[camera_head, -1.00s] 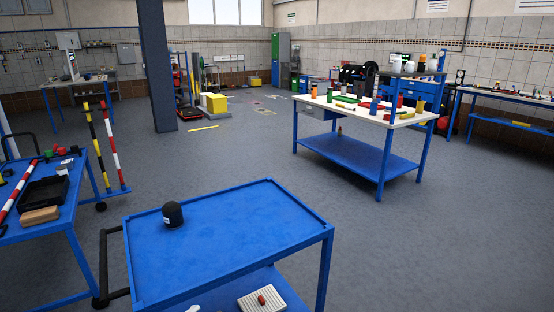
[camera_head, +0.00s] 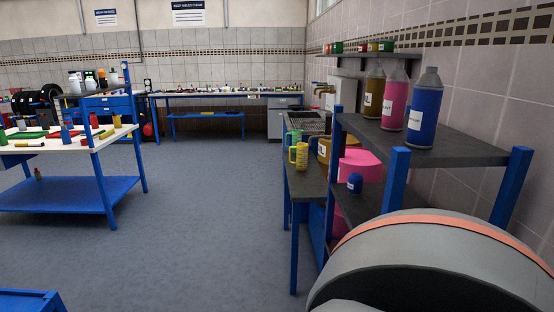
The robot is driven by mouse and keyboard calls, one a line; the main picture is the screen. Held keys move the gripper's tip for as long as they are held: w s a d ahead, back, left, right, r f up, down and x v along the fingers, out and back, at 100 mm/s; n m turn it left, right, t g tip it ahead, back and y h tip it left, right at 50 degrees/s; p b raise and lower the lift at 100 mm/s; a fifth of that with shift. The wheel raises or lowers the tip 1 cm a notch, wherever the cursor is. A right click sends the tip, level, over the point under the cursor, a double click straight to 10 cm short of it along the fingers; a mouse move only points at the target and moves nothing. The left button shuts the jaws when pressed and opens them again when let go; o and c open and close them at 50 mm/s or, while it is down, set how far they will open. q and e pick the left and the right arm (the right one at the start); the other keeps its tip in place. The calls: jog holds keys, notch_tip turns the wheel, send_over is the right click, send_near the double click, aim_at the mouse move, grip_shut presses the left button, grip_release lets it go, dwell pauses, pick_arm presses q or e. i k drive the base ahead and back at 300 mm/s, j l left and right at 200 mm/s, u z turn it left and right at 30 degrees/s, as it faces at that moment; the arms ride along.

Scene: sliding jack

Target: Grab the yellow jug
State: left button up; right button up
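A yellow jug (camera_head: 301,155) stands on the dark-topped bench (camera_head: 308,182) along the right wall. A second, yellow-green jug (camera_head: 293,138) stands just behind it, partly overlapped by it. A dark yellow container (camera_head: 323,150) stands to their right, partly hidden by a shelf post. Neither of my grippers is in view.
A blue-framed shelf (camera_head: 440,152) bearing brown, pink and blue bottles (camera_head: 425,108) stands right of the jugs. A large grey rounded thing with an orange stripe (camera_head: 440,262) fills the lower right. A white-topped table (camera_head: 75,141) stands left. The middle floor (camera_head: 215,215) is clear.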

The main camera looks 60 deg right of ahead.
aim_at(302, 148)
jog(key=z, duration=2.1)
jog(key=u, duration=0.4)
jog(key=i+u, duration=0.3)
jog(key=i, duration=0.8)
jog(key=i+u, duration=0.15)
jog(key=i, duration=0.6)
jog(key=i+l+u, duration=0.1)
jog(key=i, duration=2.1)
jog(key=i+z, duration=0.25)
jog(key=i, duration=0.2)
jog(key=i+j+z, duration=0.2)
jog(key=i, duration=0.25)
jog(key=i+z, duration=0.25)
jog(key=i, duration=0.2)
jog(key=i+l+z, duration=0.1)
jog(key=i+z, duration=0.35)
jog(key=i, duration=0.2)
jog(key=i+j+z, duration=0.15)
jog(key=i+z, duration=0.3)
jog(key=i, duration=0.15)
